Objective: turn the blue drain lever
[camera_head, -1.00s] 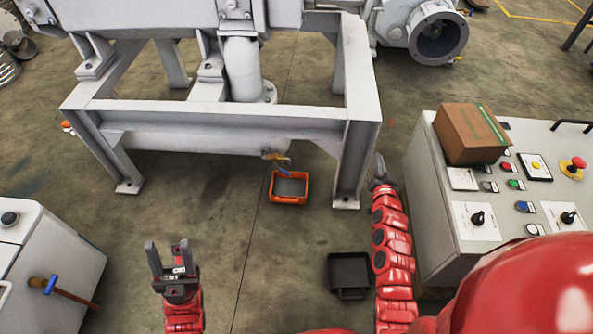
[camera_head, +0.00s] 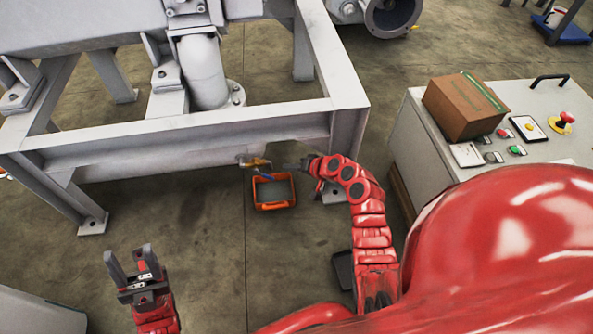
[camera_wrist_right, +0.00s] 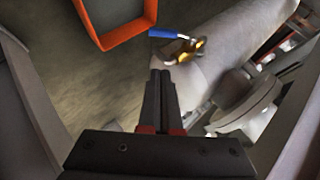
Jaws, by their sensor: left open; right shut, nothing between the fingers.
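The blue drain lever (camera_wrist_right: 165,33) shows in the right wrist view, attached to a brass valve (camera_wrist_right: 186,50) on the grey pipe. In the head view the lever (camera_head: 258,175) is small, below the machine frame and above the orange bin. My right gripper (camera_head: 290,166) is shut and empty, just right of the valve. In the right wrist view its fingertips (camera_wrist_right: 160,73) point toward the valve and lever, with a small gap visible in the picture. My left gripper (camera_head: 131,258) is open and empty at the lower left, away from the valve.
An orange bin (camera_head: 256,206) stands on the floor under the valve. The grey machine frame (camera_head: 350,85) surrounds this area, with a leg behind my right arm. A control cabinet (camera_head: 405,150) with a cardboard box (camera_head: 465,105) stands right. A black tray (camera_head: 342,268) lies beside my right arm.

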